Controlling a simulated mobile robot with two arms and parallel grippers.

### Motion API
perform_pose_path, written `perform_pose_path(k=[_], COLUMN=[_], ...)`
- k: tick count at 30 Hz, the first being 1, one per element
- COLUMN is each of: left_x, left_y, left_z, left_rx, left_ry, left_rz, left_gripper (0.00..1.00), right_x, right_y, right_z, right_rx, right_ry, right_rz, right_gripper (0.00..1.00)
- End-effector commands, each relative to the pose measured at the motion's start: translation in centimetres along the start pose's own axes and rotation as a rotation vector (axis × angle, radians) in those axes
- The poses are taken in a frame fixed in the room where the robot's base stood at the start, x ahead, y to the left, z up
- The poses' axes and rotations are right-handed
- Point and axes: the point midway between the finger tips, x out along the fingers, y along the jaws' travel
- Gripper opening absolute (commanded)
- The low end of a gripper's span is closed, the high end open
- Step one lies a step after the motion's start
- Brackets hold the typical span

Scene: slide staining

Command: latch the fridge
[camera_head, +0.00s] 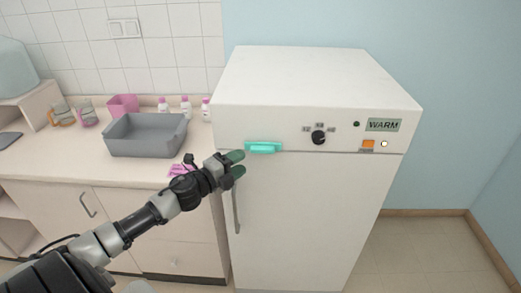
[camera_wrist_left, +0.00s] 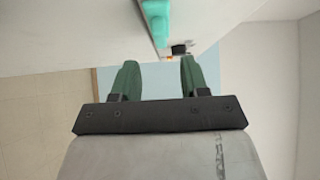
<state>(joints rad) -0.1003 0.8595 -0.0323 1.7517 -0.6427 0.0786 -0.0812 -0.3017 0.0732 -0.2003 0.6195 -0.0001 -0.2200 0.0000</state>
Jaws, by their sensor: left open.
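The white fridge (camera_head: 300,215) stands right of the counter, with a long vertical handle on its door. A turquoise latch (camera_head: 263,147) sits at the seam between the door and the upper panel, near the left edge. It also shows at the top of the left wrist view (camera_wrist_left: 157,22). My left gripper (camera_head: 238,162) is open and empty, just left of and slightly below the latch, apart from it. In the left wrist view its two green fingers (camera_wrist_left: 157,82) point toward the fridge front. The door looks flush with the body. My right gripper is not in view.
A grey basin (camera_head: 146,148), pink cloth and several bottles are on the counter (camera_head: 60,160). Floor right of the fridge is clear.

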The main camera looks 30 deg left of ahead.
Motion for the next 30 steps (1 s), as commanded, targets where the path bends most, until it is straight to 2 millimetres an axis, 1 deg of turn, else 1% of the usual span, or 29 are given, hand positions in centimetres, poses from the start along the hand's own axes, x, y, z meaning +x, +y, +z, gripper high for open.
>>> perform_pose_path(k=[1, 9, 15, 20, 28, 30], left_x=[0.8, 4.8, 6.8, 7.5, 7.5, 7.5], left_y=[-0.4, -0.3, -0.1, 0.0, 0.1, 0.1], left_z=[0.1, 0.0, 0.1, 0.0, 0.0, 0.0], left_rx=[-0.001, -0.002, -0.002, -0.002, -0.001, -0.001], left_ry=[-0.002, -0.002, -0.002, -0.001, -0.001, -0.001], left_rz=[-0.003, -0.002, 0.000, 0.001, 0.002, 0.002], left_gripper=[0.45, 0.45, 0.45, 0.45, 0.45, 0.34], right_x=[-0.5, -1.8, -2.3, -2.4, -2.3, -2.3], right_y=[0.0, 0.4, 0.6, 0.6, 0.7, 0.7], right_z=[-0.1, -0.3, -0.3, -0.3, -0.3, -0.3], right_rx=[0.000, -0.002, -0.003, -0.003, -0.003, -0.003], right_ry=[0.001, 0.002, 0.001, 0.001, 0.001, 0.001], right_rz=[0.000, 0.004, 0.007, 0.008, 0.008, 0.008], right_gripper=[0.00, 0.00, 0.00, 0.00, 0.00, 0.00])
